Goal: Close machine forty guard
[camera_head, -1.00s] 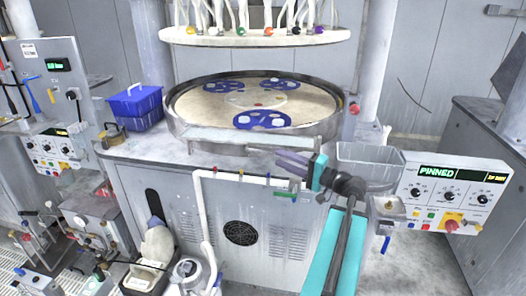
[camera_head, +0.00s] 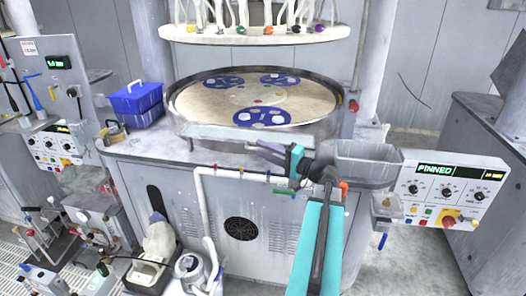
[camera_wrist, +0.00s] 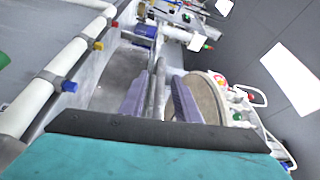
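Machine forty's guard (camera_head: 235,133) appears as a pale flat panel along the front rim of the round polishing platen (camera_head: 305,98). It lies low, and the platen is uncovered. My gripper (camera_head: 268,150) is at the right end of this panel, just above the machine's front edge. In the wrist view, its two purple fingers (camera_wrist: 159,100) are apart. A thin grey bar (camera_wrist: 157,88) runs between them; I cannot tell whether they touch it. The platen also shows in the wrist view (camera_wrist: 208,97), beyond the right finger.
A grey bin (camera_head: 367,166) and control panel (camera_head: 453,193) reading PINNED stand at the right. A white pipe (camera_head: 203,205) with coloured valves runs below the platen. A blue crate (camera_head: 136,104) stands at the left. The upper head (camera_head: 255,35) with its hoses hangs above.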

